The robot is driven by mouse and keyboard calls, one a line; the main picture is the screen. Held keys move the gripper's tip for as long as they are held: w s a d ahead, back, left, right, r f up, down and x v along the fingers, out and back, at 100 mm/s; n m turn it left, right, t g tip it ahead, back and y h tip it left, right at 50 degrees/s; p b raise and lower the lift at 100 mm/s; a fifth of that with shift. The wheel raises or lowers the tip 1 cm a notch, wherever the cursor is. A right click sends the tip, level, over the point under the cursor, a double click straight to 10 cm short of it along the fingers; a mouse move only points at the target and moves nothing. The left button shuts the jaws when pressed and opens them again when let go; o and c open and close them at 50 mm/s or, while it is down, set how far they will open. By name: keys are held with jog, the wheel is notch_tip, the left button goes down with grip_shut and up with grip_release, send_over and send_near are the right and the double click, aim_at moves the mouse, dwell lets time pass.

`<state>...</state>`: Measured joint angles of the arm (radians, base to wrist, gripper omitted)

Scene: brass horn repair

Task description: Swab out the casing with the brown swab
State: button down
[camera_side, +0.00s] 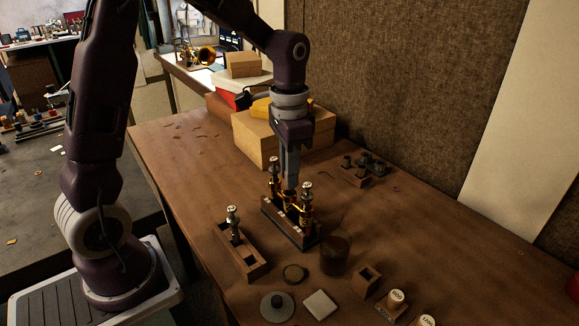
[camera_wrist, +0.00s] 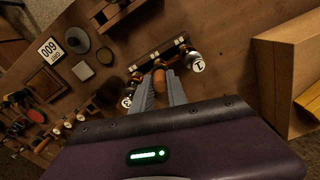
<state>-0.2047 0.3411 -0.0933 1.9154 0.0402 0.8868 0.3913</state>
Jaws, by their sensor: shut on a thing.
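The brass casing (camera_side: 292,207) stands upright in a dark wooden holder (camera_side: 288,233) in the side view. A silver-topped valve (camera_side: 275,165) and another valve (camera_side: 306,190) rise at its two ends. My gripper (camera_side: 290,185) points straight down between them, low over the middle of the casing. In the wrist view my gripper (camera_wrist: 160,88) is shut on the brown swab (camera_wrist: 159,77), whose rounded brown end shows between the fingers. The valve marked 1 (camera_wrist: 196,66) is to its right. The swab's lower part is hidden, so I cannot tell if it is inside the casing.
A wooden tray (camera_side: 255,271) with one valve (camera_side: 233,222) is left of the holder. A dark cylinder (camera_side: 335,256), white square (camera_side: 320,305) and numbered spools (camera_side: 395,298) are in front. Stacked boxes (camera_side: 255,140) stand behind. The right of the bench is mostly clear.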

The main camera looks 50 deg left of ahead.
jog(key=shift+f, duration=0.25)
dwell(0.3)
notch_tip(320, 180, up, 12)
jog(key=shift+f, duration=0.2)
dwell(4.1)
jog(key=w+f, duration=0.5)
jog(key=f, duration=0.1)
jog(key=shift+w+f, duration=0.2)
jog(key=shift+f, duration=0.15)
